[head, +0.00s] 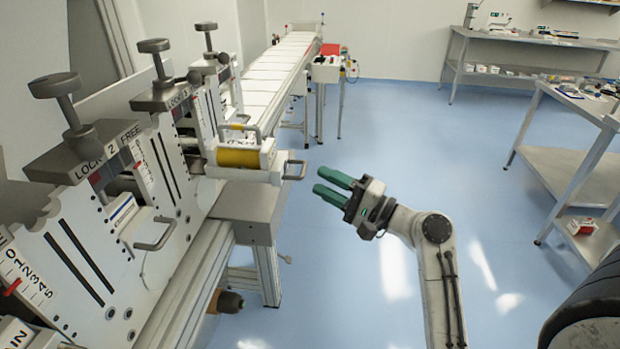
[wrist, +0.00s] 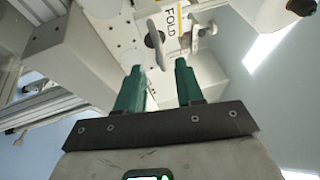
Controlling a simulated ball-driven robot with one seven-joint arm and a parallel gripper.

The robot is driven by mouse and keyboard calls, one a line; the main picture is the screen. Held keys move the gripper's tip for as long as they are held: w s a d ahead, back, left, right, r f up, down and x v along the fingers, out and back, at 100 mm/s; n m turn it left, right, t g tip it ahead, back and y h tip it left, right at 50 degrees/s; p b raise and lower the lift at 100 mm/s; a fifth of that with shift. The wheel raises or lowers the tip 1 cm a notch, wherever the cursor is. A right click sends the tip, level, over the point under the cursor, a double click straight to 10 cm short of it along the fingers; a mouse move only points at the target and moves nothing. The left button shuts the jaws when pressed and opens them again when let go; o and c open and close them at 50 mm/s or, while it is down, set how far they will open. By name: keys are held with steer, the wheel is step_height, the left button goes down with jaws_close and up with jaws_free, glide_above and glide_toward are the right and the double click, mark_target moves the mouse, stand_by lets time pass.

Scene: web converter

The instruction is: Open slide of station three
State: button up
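The converter's row of stations fills the left of the head view. Past the station marked 2, a slide carrying a yellow roller (head: 238,158) juts out toward the aisle; the number at its station is too small to read surely. A grey bar handle (head: 294,170) is on the slide's front end. My gripper (head: 333,190), with green fingers, is just right of this handle, apart from it. In the wrist view the two fingers (wrist: 158,85) are spread with nothing between them. A handle (wrist: 155,42) and a FOLD label (wrist: 173,22) show beyond the fingertips.
The station marked 2 has its own bar handle (head: 156,236) and a knob (head: 55,86) on top. A grey machine bed (head: 250,208) lies under the slide. A long conveyor (head: 283,62) runs to the back. Steel tables (head: 575,165) stand right; the blue floor between is clear.

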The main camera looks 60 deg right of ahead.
steer(key=shift+s+a+f+b, duration=0.1)
steer(key=shift+s+f+b, duration=0.1)
steer(key=shift+s, duration=0.95)
steer(key=shift+s+f+b, duration=0.15)
steer(key=shift+s+f, duration=0.05)
steer(key=shift+s, duration=0.95)
steer(key=w+a+f+n+g+y, duration=0.3)
steer(key=a+f+n+g+y, duration=0.2)
steer(key=a+f+n+g, duration=0.85)
steer(key=s+a+f+n+g+h, duration=0.2)
steer(key=s+a+f, duration=0.2)
steer(key=s+f, duration=0.1)
steer(key=s+a+f+n+g+h, duration=0.2)
steer(key=s+a+f, duration=0.3)
steer(key=f, duration=0.3)
steer(key=shift+s+f+n+g, duration=0.3)
steer(key=shift+s+n+g, duration=0.35)
steer(key=shift+n+g, duration=0.15)
